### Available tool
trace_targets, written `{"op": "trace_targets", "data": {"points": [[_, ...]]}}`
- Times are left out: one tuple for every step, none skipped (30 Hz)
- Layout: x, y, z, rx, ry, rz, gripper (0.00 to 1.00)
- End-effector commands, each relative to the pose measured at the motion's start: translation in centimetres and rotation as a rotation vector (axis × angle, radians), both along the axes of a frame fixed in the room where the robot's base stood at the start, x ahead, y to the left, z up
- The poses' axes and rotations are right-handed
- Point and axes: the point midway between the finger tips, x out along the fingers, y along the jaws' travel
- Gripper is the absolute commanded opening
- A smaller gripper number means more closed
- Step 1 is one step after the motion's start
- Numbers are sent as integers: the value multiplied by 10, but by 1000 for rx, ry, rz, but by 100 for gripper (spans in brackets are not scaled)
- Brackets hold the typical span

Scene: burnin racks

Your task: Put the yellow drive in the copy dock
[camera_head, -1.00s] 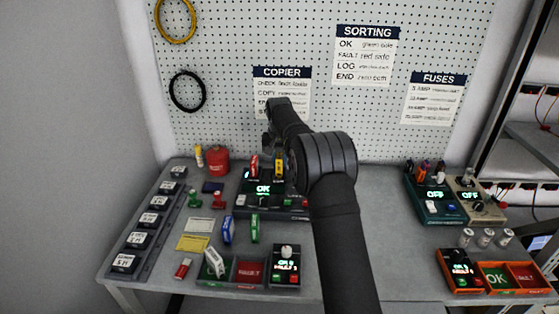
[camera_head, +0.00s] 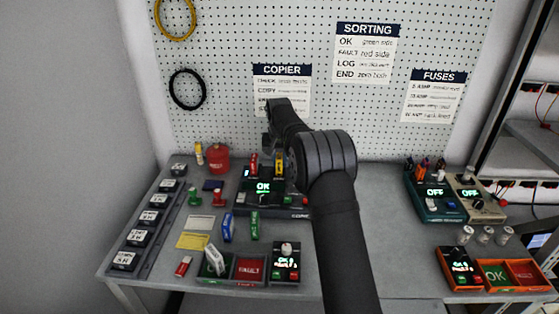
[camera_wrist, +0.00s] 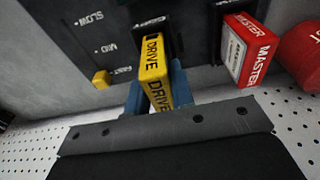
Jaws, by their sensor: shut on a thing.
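The yellow drive (camera_wrist: 155,70) stands between the blue fingers of my gripper (camera_wrist: 155,95) in the wrist view, and the fingers are shut on it. Its far end is at the copy dock (camera_wrist: 148,22), whose label is partly covered; how deep it sits in the slot I cannot tell. In the head view the yellow drive (camera_head: 279,165) stands upright at the copier (camera_head: 263,202), right of the red master drive (camera_head: 253,165). The master drive (camera_wrist: 247,48) stands in the neighbouring slot. My arm hides part of the copier and most of the gripper in the head view.
A yellow slider knob (camera_wrist: 101,79) with speed marks is left of the drive in the wrist view. A red canister (camera_head: 217,159) stands left of the copier. A blue drive (camera_head: 227,229) and a green drive (camera_head: 254,226) stand in front.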

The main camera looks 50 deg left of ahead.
Motion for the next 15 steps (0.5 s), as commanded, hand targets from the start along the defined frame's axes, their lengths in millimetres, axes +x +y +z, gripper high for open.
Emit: {"op": "trace_targets", "data": {"points": [[0, 0, 0, 0, 0, 0, 0], [0, 0, 0, 0, 0, 0, 0], [0, 0, 0, 0, 0, 0, 0], [0, 0, -1, 0, 0, 0, 0], [0, 0, -1, 0, 0, 0, 0], [0, 0, -2, 0, 0, 0, 0], [0, 0, -3, 0, 0, 0, 0], [0, 0, -3, 0, 0, 0, 0], [0, 0, -4, 0, 0, 0, 0], [0, 0, -5, 0, 0, 0, 0], [0, 0, -5, 0, 0, 0, 0], [0, 0, -6, 0, 0, 0, 0], [0, 0, -7, 0, 0, 0, 0], [0, 0, -7, 0, 0, 0, 0], [0, 0, -7, 0, 0, 0, 0]]}}
